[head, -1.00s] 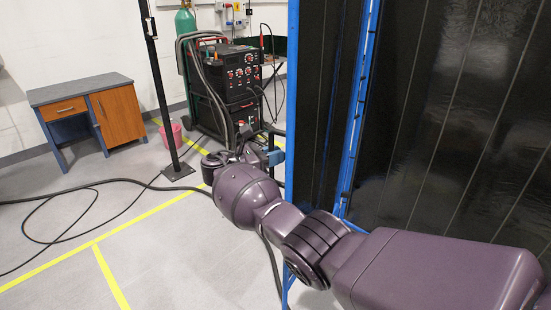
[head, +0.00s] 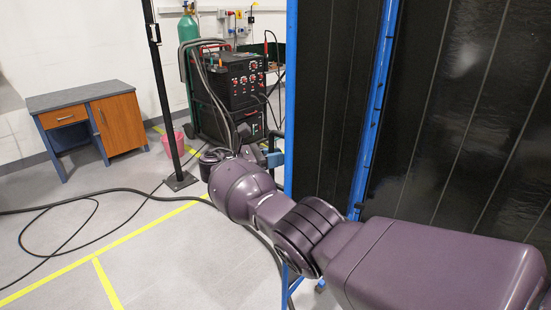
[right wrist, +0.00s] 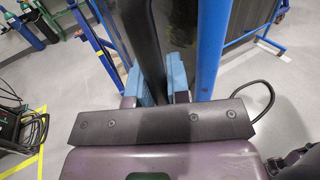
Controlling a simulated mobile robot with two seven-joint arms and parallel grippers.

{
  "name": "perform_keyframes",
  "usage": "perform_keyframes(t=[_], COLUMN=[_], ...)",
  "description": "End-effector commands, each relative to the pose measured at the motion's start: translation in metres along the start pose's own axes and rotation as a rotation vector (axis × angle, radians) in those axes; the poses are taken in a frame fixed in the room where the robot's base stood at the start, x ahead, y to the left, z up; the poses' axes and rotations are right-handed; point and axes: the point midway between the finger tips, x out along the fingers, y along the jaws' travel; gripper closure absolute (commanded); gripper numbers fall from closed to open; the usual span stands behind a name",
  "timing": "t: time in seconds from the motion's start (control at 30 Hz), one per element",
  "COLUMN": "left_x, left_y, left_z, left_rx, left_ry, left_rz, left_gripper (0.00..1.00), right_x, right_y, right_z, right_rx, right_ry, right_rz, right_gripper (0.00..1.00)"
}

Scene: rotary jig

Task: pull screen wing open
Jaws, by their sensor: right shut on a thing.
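The screen wing (head: 325,110) is a black ribbed panel in a blue frame, standing upright right of centre in the head view. It meets a wider black panel (head: 470,110) along a blue post. My right gripper (head: 272,156) is at the wing's left edge, partly hidden by my wrist. In the right wrist view its light blue fingers (right wrist: 159,88) are shut on a dark upright bar (right wrist: 144,40), beside the wing's blue edge post (right wrist: 210,50). Where the bar joins the frame is unclear. My left gripper is out of view.
A welding machine on a cart (head: 240,95) with a green cylinder stands behind the gripper. A black post (head: 163,100), a pink bin (head: 190,130) and a desk (head: 92,115) are to the left. Cables (head: 60,205) cross the otherwise open floor at left.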

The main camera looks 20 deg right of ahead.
Motion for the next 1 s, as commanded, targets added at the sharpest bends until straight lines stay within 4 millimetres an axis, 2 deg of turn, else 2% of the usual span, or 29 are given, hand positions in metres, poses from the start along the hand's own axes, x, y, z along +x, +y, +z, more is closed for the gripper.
perform_keyframes(t=[0.03,0.27,0.3,0.43,0.47,0.77,0.87,1.0], left_x=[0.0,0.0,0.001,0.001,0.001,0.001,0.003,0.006], left_y=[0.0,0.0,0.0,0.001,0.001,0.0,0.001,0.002], left_z=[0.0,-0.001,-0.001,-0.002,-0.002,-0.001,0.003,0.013], left_rx=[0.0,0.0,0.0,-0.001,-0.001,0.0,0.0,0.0], left_ry=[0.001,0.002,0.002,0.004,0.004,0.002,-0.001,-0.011], left_rz=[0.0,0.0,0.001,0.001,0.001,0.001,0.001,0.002], left_gripper=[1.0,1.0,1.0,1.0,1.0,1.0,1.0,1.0], right_x=[-0.006,-0.006,-0.006,-0.005,-0.004,-0.004,-0.011,-0.032], right_y=[-0.001,-0.001,-0.001,0.0,0.0,0.0,0.0,0.0], right_z=[0.0,0.001,0.001,0.001,0.001,0.0,-0.001,-0.003], right_rx=[-0.002,-0.001,-0.001,0.0,0.0,0.0,0.0,-0.002], right_ry=[0.002,0.003,0.003,0.002,0.002,0.001,0.002,0.001], right_rz=[0.005,0.006,0.006,0.005,0.005,0.003,0.005,0.006], right_gripper=[1.0,1.0,0.8,0.6,0.58,0.58,0.58,0.58])
